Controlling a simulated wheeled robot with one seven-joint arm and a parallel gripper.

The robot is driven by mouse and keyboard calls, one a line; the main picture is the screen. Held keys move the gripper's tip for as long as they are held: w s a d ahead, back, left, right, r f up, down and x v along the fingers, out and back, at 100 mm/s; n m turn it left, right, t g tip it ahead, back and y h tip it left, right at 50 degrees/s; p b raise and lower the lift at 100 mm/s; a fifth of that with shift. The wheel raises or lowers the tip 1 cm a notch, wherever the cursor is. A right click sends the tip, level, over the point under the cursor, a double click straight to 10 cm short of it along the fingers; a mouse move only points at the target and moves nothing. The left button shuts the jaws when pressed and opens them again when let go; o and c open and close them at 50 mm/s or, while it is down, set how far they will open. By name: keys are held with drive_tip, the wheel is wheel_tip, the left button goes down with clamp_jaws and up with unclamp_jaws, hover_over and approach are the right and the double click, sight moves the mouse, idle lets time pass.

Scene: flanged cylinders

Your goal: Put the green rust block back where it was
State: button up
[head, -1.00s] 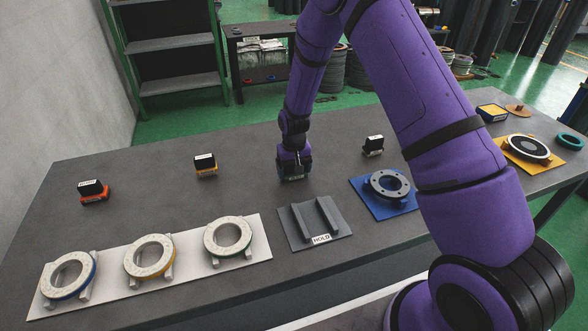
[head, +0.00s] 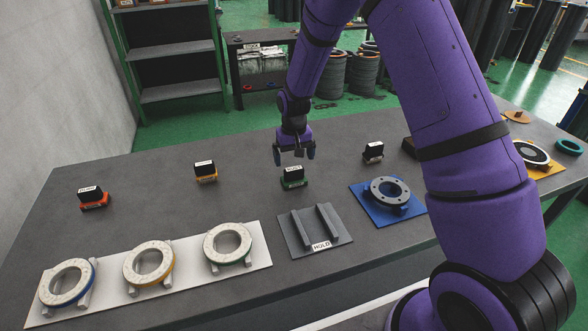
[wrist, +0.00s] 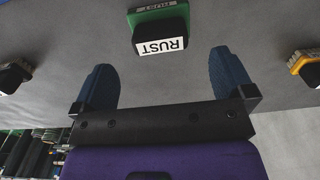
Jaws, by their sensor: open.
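The green rust block (head: 293,177) sits upright on the grey table, with a black top and a white label. In the wrist view the block (wrist: 158,30) shows its RUST label, lying beyond and between the fingertips. My gripper (head: 294,156) is open and empty, above and behind the block, apart from it. Its two blue fingers (wrist: 168,75) are spread wide in the wrist view.
An orange block (head: 94,198), a yellow block (head: 205,172) and a white-grey block (head: 373,152) stand in the same row. In front are a white board (head: 116,302) with three flanged rings, the grey HOLD plate (head: 300,249) and a blue plate (head: 368,205) with a flange.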

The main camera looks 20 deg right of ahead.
drive_tip(key=shift+r, duration=2.5)
wheel_tip(320, 180, up, 14)
drive_tip(key=t, duration=0.1)
hover_over(295, 169)
drive_tip(key=s+d, duration=0.2)
drive_tip(key=s, duration=0.4)
drive_tip(key=s+d+r+t, duration=0.2)
drive_tip(key=s+r, duration=0.7)
drive_tip(key=s+d+r+t, duration=0.1)
drive_tip(key=s+r, duration=0.2)
drive_tip(key=s, duration=0.8)
drive_tip(key=s+d+r+t, duration=0.1)
drive_tip(key=s+r, duration=0.2)
drive_tip(key=s, duration=0.7)
drive_tip(key=shift+s+d+r, duration=0.2)
drive_tip(key=shift+s+d, duration=0.15)
